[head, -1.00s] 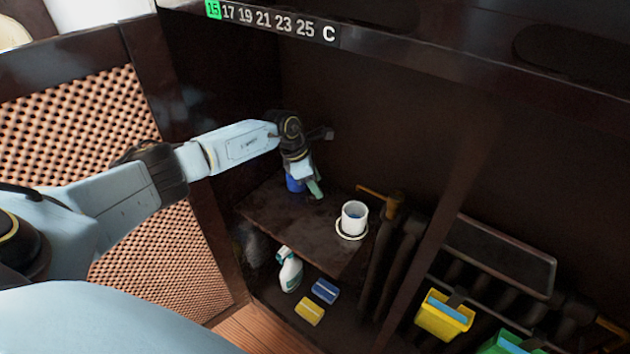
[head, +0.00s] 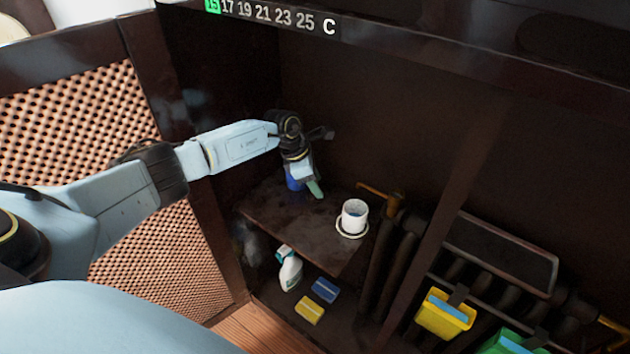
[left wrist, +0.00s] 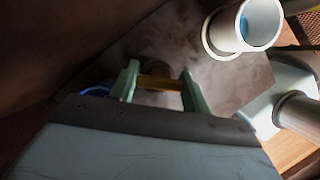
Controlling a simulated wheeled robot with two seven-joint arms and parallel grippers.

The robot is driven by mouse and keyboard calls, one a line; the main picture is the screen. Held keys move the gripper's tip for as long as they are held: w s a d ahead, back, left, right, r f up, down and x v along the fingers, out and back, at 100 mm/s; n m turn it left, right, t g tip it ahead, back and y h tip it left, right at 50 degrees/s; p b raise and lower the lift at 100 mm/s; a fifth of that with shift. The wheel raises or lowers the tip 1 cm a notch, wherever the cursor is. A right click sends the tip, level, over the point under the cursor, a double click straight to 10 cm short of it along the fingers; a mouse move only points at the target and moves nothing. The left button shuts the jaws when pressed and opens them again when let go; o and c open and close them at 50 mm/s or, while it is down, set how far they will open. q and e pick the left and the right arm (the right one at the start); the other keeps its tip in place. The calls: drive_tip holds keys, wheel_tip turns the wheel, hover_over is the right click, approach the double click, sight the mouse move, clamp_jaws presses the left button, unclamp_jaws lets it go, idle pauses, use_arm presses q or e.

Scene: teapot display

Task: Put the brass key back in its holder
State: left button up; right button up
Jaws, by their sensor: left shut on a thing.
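My left gripper (head: 315,188) is low over the left part of the dark shelf inside the cabinet. In the left wrist view its two green fingers (left wrist: 160,88) are shut on a short brass-coloured bar, which looks like the brass key (left wrist: 160,82). Most of the key is hidden, and I cannot see it in the head view. A blue object (head: 294,184) stands right behind the gripper, mostly covered; a bit of blue (left wrist: 97,90) shows left of the fingers. I cannot tell which thing is the key's holder. My right gripper is not in view.
A white cup (head: 354,215) stands near the shelf's right edge (head: 345,262). Below are a spray bottle (head: 290,272), a blue sponge (head: 325,290) and a yellow sponge (head: 309,311). Dark pipes with a brass valve (head: 380,194) are at right. The shelf middle is clear.

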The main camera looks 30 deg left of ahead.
use_arm(q)
drive_tip(key=o, duration=1.1)
drive_tip(key=shift+o, duration=0.2)
drive_tip(key=shift+r, duration=0.1)
